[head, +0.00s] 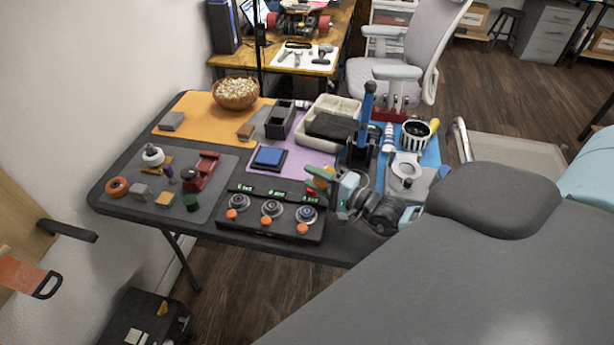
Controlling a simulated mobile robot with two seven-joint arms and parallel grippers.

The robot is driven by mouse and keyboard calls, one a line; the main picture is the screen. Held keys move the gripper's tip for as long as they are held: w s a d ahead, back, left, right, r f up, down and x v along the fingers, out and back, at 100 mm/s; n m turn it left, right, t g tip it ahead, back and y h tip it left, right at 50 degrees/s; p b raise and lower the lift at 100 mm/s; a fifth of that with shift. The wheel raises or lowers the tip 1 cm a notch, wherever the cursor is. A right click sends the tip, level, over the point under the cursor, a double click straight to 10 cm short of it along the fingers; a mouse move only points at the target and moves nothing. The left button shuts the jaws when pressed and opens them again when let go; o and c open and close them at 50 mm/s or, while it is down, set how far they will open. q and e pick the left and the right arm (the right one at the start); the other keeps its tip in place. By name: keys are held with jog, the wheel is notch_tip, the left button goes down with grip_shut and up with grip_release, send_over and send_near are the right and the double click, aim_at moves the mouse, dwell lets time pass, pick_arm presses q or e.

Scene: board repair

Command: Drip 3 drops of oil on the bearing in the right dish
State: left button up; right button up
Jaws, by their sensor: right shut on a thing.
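A black panel (262,232) near the table's front edge holds three round dishes, each with an orange knob in front and a small green display behind. The right dish (306,214) has a dark round part inside; its detail is too small to tell. The left dish (236,201) and middle dish (271,209) stand beside it. My left gripper is not in view.
A grey mat (222,195) with several small parts lies on the left. A blue pad (269,157), a beige tray (345,105) and a tall blue-handled tool (368,100) stand behind the panel. A wooden bowl (236,94) is at the back.

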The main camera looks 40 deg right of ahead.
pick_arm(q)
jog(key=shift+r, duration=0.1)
pick_arm(e)
jog(key=shift+r, duration=0.1)
jog(key=r+n, duration=0.1)
jog(key=n+p, duration=0.1)
jog(key=n, duration=0.1)
jog(key=shift+a+r, duration=0.1)
jog(key=shift+r, duration=0.25)
jog(key=shift+r+n+p, duration=0.1)
jog(key=shift+n+p, duration=0.2)
jog(key=shift+n, duration=0.3)
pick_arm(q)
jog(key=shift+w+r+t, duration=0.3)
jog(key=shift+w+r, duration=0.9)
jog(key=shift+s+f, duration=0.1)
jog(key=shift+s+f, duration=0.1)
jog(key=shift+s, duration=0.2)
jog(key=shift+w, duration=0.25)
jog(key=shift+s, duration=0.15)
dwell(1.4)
